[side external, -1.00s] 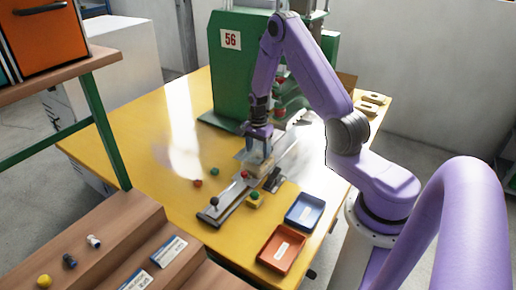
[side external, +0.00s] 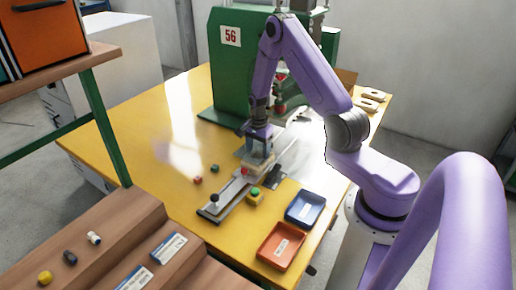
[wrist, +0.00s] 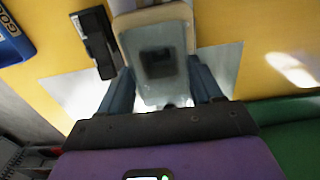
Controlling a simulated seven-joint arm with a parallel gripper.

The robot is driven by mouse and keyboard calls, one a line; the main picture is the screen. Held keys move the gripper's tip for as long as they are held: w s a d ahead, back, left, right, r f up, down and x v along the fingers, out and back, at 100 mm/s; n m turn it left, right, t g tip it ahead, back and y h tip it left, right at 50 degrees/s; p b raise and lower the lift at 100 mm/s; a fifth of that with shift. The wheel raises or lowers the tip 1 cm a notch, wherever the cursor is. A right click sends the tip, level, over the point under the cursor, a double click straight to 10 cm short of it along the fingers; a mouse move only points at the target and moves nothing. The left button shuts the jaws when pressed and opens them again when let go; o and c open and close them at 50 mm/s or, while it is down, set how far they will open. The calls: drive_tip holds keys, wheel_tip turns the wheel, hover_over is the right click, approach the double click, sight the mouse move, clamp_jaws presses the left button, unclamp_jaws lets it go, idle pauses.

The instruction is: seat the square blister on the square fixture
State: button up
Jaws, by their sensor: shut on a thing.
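My gripper (side external: 258,158) is over the metal slide rail in the side view, pointing down. In the wrist view its two fingers (wrist: 162,88) are shut on the clear square blister (wrist: 172,92), one on each side. A dark square shows in or through the middle of the blister. A pale, cream-rimmed block (wrist: 150,17), which looks like the square fixture, lies just beyond and under it. I cannot tell whether the blister touches the fixture or is still above it. In the side view my fingers hide most of both.
The rail ends in a black knob (side external: 215,198). Small red (side external: 198,180) and green (side external: 214,168) pieces lie left. The green press (side external: 232,80) stands behind.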

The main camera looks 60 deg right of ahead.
drive_tip(key=shift+f, duration=0.45)
drive_tip(key=o, duration=0.9)
drive_tip(key=c, duration=0.4)
wheel_tip(320, 180, up, 7)
idle(0.7)
